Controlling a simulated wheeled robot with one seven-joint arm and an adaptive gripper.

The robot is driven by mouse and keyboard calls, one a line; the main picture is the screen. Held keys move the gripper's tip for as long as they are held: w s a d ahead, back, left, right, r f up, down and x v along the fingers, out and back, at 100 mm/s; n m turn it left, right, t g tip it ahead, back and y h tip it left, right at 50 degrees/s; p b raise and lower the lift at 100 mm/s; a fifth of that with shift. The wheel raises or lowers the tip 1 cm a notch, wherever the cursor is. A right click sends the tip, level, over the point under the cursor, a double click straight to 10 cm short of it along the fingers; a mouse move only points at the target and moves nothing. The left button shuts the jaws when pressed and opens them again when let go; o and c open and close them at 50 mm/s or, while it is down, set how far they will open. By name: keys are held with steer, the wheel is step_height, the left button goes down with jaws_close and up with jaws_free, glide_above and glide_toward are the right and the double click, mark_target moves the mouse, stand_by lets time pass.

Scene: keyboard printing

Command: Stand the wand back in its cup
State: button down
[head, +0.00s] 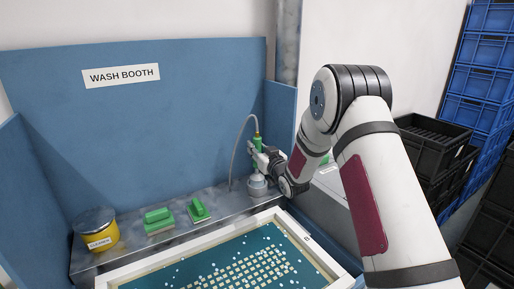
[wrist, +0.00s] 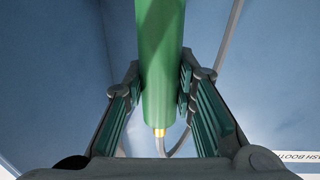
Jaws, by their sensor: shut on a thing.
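The wand has a green grip, and in the head view the wand (head: 257,142) is upright at the back right of the booth ledge, with a grey hose curving from its top. In the wrist view the green wand (wrist: 161,70) runs between the two finger pads of my gripper (wrist: 160,95), with a brass fitting at its end. My gripper is shut on it. The grey cup (head: 257,188) stands on the ledge directly below the wand. My gripper hides part of the wand, so I cannot tell whether its lower end is inside the cup.
A white-framed screen (head: 335,269) lies in front. The blue booth side wall (head: 281,115) is close behind my gripper. Dark crates (head: 432,137) stand at right.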

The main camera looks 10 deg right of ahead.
steer(key=shift+f, duration=0.6)
steer(key=shift+f+b, duration=0.75)
steer(key=shift+f, duration=1.15)
steer(key=c, duration=1.2)
jaws_free()
steer(key=shift+c, duration=0.2)
steer(key=p+v, duration=0.3)
steer(key=v, duration=0.3)
